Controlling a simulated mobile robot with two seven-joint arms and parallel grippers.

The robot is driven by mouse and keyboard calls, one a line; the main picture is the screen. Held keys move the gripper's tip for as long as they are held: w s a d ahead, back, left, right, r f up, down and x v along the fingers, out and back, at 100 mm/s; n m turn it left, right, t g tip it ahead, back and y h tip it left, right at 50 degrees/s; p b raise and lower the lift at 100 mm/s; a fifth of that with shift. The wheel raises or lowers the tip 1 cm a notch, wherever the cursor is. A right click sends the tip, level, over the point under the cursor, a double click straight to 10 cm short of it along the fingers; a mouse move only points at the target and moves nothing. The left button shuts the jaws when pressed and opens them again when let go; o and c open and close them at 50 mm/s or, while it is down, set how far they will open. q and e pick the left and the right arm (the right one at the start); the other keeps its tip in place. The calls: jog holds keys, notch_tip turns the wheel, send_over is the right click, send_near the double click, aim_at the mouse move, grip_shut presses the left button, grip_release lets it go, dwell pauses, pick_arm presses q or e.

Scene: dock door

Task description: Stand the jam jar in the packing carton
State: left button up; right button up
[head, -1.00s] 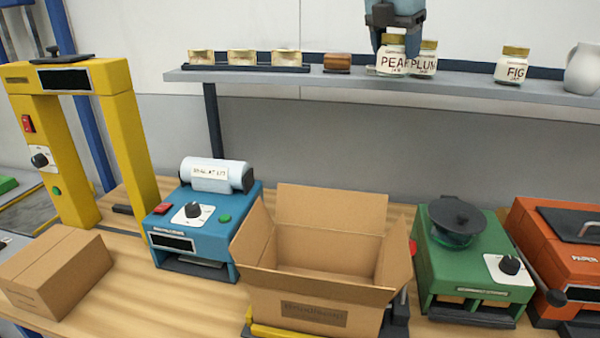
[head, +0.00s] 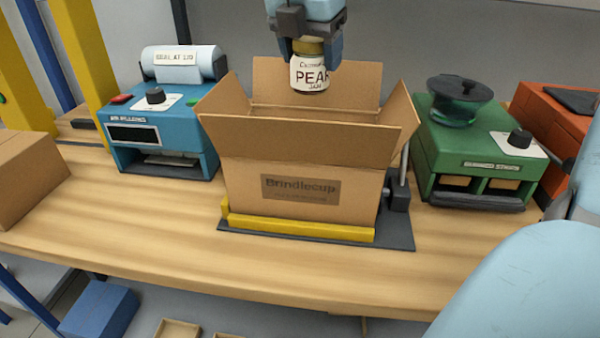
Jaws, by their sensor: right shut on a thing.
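The jam jar (head: 310,74) has a gold lid and a white label reading "PEAR". My right gripper (head: 310,45) comes down from the top and is shut on the jar around its lid. The jar hangs upright over the back part of the open packing carton (head: 290,192), in front of its back flap. The carton is brown, marked "Brindlecup", with its flaps spread out. Its floor is hidden behind the front flap. My left gripper is not in view.
The carton stands on a dark plate with a yellow bar (head: 300,230) along its front. A blue machine (head: 165,130) stands to the left, a green one (head: 470,150) to the right. The wooden bench front (head: 150,235) is clear.

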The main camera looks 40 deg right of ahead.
notch_tip(320, 180, down, 19)
jog(key=b, duration=0.3)
jog(key=shift+r+b, duration=0.15)
jog(key=shift+b, duration=0.2)
jog(key=shift+f, duration=0.3)
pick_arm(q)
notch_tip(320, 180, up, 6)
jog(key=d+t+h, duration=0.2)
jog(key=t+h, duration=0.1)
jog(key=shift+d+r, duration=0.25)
pick_arm(e)
jog(key=shift+f+b, duration=0.15)
jog(key=shift+b, duration=0.2)
jog(key=o, duration=1.1)
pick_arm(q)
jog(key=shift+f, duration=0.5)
